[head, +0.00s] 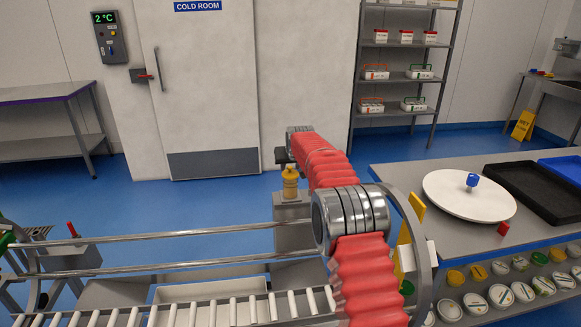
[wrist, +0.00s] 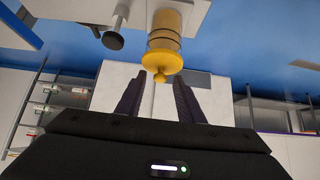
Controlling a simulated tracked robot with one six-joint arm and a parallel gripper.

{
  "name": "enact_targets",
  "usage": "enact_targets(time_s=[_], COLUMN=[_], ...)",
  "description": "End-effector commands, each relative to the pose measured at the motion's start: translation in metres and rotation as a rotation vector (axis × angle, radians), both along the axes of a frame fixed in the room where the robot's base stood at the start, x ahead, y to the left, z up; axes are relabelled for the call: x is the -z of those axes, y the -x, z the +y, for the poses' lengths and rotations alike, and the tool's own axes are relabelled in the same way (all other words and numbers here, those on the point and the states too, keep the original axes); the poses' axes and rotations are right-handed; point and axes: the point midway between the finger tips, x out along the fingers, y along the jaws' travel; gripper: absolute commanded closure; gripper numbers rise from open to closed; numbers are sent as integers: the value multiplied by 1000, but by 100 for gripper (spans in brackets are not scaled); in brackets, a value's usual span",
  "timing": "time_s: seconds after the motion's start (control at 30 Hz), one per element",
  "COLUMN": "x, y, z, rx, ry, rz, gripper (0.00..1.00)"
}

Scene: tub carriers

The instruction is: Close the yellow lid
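A yellow cylinder with an amber body (head: 290,188) stands upright on a grey block beside the rails in the head view. Its yellow lid (head: 290,172) is on top, a small knob at its centre. In the wrist view, where the scene looks upside down, the lid (wrist: 162,61) faces my gripper. I cannot tell whether it is fully seated. My gripper (wrist: 157,86) is open and empty, its two dark fingers apart either side of the knob's line. In the head view my red-sleeved arm hides most of the gripper.
A roller conveyor (head: 210,312) with metal rails (head: 190,231) runs across the front. A grey bench (head: 430,190) on the right carries a round white board (head: 468,195) and a black tray (head: 530,190). A shelf rack (head: 405,85) and cold-room door (head: 205,85) stand behind. Blue floor lies between.

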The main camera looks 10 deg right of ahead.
Motion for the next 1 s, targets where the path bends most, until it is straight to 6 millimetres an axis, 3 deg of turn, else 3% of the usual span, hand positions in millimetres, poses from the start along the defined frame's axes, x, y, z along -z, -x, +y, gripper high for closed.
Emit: enact_targets(time_s=[0.47, 1.0], x=[-6, -49], y=[6, 45], z=[0, 0], rx=[0, 0], ry=[0, 0], rz=[2, 0], gripper=[66, 66])
